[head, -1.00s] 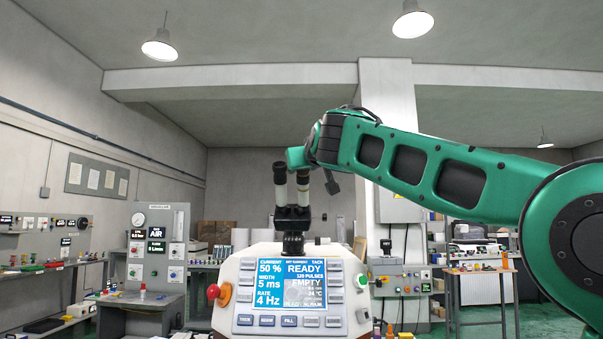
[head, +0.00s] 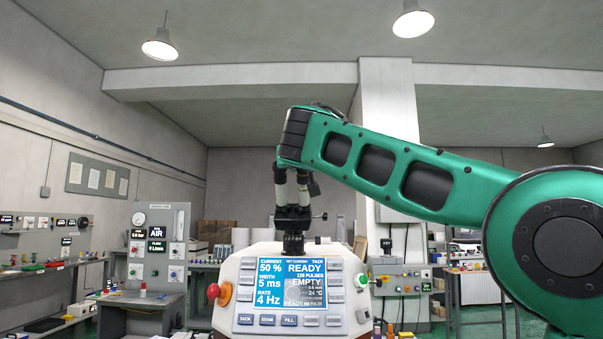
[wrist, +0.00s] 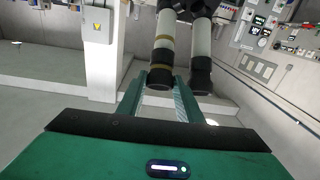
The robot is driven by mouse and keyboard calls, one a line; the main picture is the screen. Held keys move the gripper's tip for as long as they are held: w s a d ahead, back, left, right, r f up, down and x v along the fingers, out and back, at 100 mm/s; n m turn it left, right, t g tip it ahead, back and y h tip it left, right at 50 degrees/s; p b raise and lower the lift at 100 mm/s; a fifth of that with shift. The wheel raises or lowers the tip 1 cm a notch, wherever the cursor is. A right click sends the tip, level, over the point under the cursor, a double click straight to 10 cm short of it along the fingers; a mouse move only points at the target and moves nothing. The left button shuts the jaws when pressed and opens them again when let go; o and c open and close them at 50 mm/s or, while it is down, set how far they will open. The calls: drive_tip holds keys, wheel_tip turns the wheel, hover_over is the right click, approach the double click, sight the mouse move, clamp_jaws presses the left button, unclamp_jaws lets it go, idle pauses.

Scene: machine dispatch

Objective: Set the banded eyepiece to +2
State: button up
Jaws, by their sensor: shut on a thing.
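No dioptre scale or mark can be read.
The machine's screen (head: 290,284) reads READY and EMPTY. A red and orange knob (head: 218,292) sticks out on its left side. A small black knob (head: 321,216) juts from the right of the binocular head. Benches stand farther back on both sides.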

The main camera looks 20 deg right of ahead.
drive_tip(key=m+h, duration=0.1)
drive_tip(key=a+m+g+h, duration=0.1)
drive_tip(key=m, duration=0.1)
drive_tip(key=shift+w+m+h, duration=0.15)
drive_tip(key=shift+m+h, duration=0.15)
drive_tip(key=shift+m+g+h, duration=0.5)
drive_tip(key=shift+m+h, duration=0.3)
drive_tip(key=shift+m, duration=0.2)
drive_tip(key=shift+d+r+m+g+h, duration=0.15)
drive_tip(key=shift+m+g+h, duration=0.2)
drive_tip(key=shift+m, duration=0.25)
drive_tip(key=o, duration=0.8)
drive_tip(key=shift+c, duration=0.2)
drive_tip(key=v, duration=1)
drive_tip(key=shift+s, duration=0.2)
